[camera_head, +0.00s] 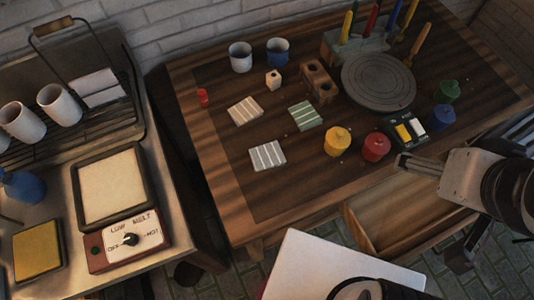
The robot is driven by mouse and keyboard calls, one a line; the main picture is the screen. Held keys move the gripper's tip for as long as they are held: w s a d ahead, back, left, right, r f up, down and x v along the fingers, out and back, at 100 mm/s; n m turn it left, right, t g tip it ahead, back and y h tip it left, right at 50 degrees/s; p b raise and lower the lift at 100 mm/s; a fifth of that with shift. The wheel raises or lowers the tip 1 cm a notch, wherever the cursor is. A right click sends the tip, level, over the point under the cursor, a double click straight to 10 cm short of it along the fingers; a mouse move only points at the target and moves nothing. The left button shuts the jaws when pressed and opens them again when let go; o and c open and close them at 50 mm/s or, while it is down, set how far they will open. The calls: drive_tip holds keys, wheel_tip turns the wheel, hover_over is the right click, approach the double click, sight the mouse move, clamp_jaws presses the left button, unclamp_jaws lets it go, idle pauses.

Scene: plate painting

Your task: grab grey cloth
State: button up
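The grey cloth (267,155), folded and striped with white, lies flat on the wooden table, nearest the table's front left. A beige striped cloth (245,111) lies behind it, and a green striped cloth (306,115) lies to its right and further back. My gripper (461,259) is dark and hangs at the lower right, off the table's front edge, well away from the grey cloth. Its fingers are small and dark here, so I cannot tell whether they are open or shut. I see nothing held in it.
Yellow (337,141), red (376,147), blue (441,117) and green (446,91) pots stand on the table (230,190). A black tray (409,131) sits among them. A round grey turntable (379,82) is behind. An open drawer (390,216) juts out in front. Space around the grey cloth is clear.

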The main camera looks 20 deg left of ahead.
drive_tip(key=shift+w+a, duration=0.1)
drive_tip(key=w+a+r+t+y, duration=0.1)
drive_tip(key=w+a+y, duration=0.1)
drive_tip(key=w+a, duration=0.6)
drive_tip(key=w+a+t+y, duration=0.15)
drive_tip(key=w+a, duration=0.25)
drive_tip(key=a, duration=0.7)
drive_tip(key=w+a+r+y, duration=0.1)
drive_tip(key=w+a+y, duration=0.2)
drive_tip(key=w+a, duration=0.5)
drive_tip(key=s+a+f+m+t+h, duration=0.1)
drive_tip(key=s+a+f+m+h, duration=0.1)
drive_tip(key=a+f, duration=0.45)
drive_tip(key=s+a+f+m+t+h, duration=0.1)
drive_tip(key=s+a+f+m+h, duration=0.15)
drive_tip(key=a+f, duration=0.45)
drive_tip(key=s+d+f+t+h, duration=0.1)
drive_tip(key=s+d+f+h, duration=0.2)
drive_tip(key=s+f, duration=0.2)
drive_tip(key=s+d+f+h, duration=0.3)
drive_tip(key=s+f+h, duration=0.1)
drive_tip(key=s, duration=0.3)
drive_tip(key=shift+s+f+t, duration=0.35)
drive_tip(key=shift+s+f, duration=0.05)
drive_tip(key=shift+f, duration=0.2)
drive_tip(key=shift+f, duration=0.15)
